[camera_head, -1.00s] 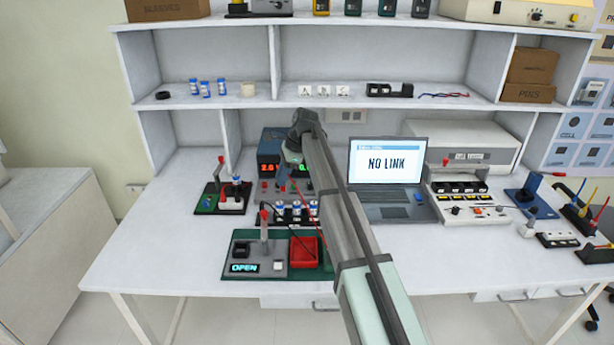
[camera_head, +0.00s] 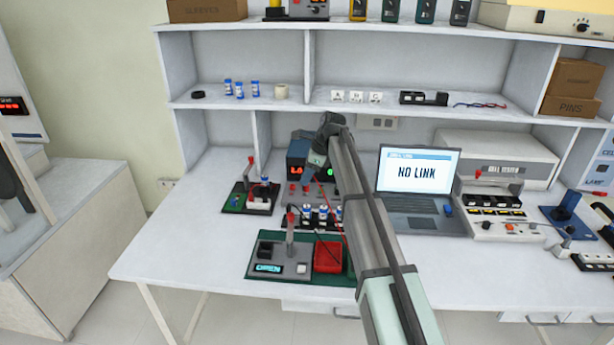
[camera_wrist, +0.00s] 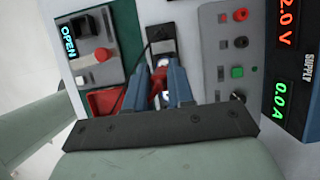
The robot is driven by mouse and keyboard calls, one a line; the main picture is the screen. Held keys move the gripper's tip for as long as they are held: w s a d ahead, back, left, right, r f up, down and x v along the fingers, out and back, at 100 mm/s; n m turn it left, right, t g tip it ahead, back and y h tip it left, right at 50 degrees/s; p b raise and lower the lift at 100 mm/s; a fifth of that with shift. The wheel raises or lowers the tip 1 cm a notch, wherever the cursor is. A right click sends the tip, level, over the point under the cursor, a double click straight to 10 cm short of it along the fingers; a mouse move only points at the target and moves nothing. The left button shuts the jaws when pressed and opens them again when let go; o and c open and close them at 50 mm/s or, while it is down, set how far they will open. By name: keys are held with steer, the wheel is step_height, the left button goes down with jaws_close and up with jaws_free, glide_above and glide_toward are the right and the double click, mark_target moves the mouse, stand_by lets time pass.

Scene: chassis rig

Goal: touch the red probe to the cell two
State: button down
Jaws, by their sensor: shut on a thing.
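My gripper (camera_wrist: 156,88) is shut on the red probe (camera_wrist: 157,97), whose red body shows between the two blue-grey fingers in the wrist view. Its tip is hidden there. In the head view my gripper (camera_head: 318,164) is in front of the supply and above the cells. Several blue-and-white cells (camera_head: 321,214) stand upright in a row in a dark holder on the bench. I cannot tell which is cell two, or whether the probe touches any cell. A red lead (camera_head: 327,200) hangs below my gripper.
The supply (camera_head: 299,160) stands behind the cells. The laptop (camera_head: 416,180) showing NO LINK stands right of my arm. Bare bench lies at the front left.

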mark_target(307, 191)
steer(key=shift+f, duration=0.15)
steer(key=shift+f, duration=1.9)
steer(key=shift+f, duration=0.4)
steer(key=shift+r, duration=0.15)
stand_by(0.7)
steer(key=shift+r, duration=2.9)
steer(key=s+d+f+n+g, duration=0.1)
steer(key=s+d+f+n, duration=0.1)
steer(key=s+d, duration=0.6)
steer(key=s+d+f+n+g, duration=0.1)
steer(key=s+d+f+n, duration=0.2)
steer(key=d, duration=1.1)
steer(key=s+d+f+n, duration=0.2)
steer(key=s+d+f, duration=0.4)
steer(key=s+d, duration=0.5)
steer(key=shift+s+n+g+h, duration=0.3)
steer(key=shift+s+g+h, duration=0.1)
steer(key=shift+s, duration=0.4)
